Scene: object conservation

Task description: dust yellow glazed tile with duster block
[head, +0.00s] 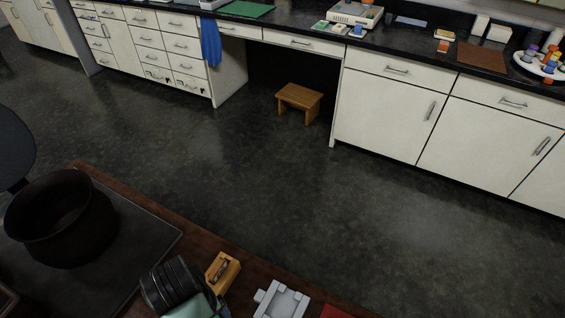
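A small yellow-tan wooden block (223,271) with a darker raised piece on top lies on the dark wooden table at the bottom; it may be the duster block, but I cannot tell for sure. No yellow glazed tile can be clearly made out. My gripper is not in view, and nothing shows what it holds.
On the near table (95,175) are a dark pot (62,240), a black ribbed object (168,286), a pale grey notched piece (284,301) and a red item (335,312). Grey floor (240,190) lies clear before white cabinets (385,110). A wooden stool (300,98) stands under the counter.

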